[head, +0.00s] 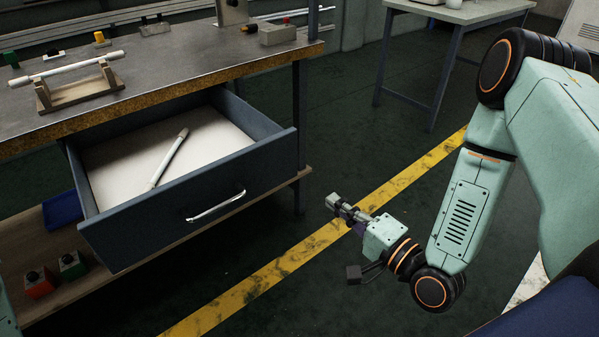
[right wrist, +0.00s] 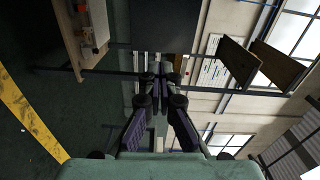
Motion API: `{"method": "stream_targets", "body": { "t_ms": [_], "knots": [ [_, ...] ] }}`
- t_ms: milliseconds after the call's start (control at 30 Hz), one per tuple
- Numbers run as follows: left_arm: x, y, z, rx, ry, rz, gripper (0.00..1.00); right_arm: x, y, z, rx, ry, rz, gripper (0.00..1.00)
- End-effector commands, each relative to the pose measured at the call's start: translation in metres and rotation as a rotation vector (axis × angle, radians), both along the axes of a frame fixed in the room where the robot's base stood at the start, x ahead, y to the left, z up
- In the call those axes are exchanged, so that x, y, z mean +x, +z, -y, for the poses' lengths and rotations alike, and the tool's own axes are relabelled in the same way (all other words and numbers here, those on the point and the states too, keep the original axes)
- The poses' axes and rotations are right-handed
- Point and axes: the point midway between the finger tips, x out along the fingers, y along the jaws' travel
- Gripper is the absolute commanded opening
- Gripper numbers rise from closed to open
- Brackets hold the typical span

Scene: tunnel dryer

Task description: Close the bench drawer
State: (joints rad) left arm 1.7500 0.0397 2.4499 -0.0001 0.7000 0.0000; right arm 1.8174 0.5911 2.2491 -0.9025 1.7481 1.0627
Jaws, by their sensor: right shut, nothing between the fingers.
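The bench drawer (head: 190,224) is dark blue-grey and stands pulled well out from under the bench top in the head view. Its silver bar handle (head: 216,206) is on the front panel. A white stick with a grey end (head: 168,158) lies on the pale drawer bottom. My right gripper (head: 334,202) is shut and empty, to the right of the drawer front and apart from it, over the floor. It also shows in the right wrist view (right wrist: 161,72), fingertips together. My left gripper is not in view.
The bench top (head: 190,62) holds a wooden rack (head: 80,93) with a white rod. A lower shelf (head: 60,255) carries a blue tray (head: 62,210) and red and green boxes. A side table (head: 470,12) stands behind. Open floor with a yellow stripe (head: 300,252) lies right of the drawer.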

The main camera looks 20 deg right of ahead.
Motion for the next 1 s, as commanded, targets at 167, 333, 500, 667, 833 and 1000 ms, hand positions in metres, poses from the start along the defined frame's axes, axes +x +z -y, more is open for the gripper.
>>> {"method": "stream_targets", "body": {
  "t_ms": [167, 333, 500, 667, 833, 1000],
  "knots": [
    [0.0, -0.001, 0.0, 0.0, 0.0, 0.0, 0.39, 0.006, 0.004, 0.001, 0.056, -0.002, 0.001, 0.0],
    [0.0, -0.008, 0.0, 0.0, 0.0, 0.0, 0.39, 0.021, 0.003, -0.005, 0.058, 0.002, 0.002, 0.0],
    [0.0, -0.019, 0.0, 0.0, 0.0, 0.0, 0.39, 0.046, 0.002, -0.014, 0.054, 0.002, 0.002, 0.0],
    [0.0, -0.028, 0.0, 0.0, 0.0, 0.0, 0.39, 0.07, 0.002, -0.022, 0.053, -0.001, 0.001, 0.0],
    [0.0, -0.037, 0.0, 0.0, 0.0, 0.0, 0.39, 0.098, 0.002, -0.032, 0.054, -0.003, 0.001, 0.0],
    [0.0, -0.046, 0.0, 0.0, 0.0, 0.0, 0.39, 0.12, 0.002, -0.039, 0.054, -0.005, -0.001, 0.0]
  ]
}}
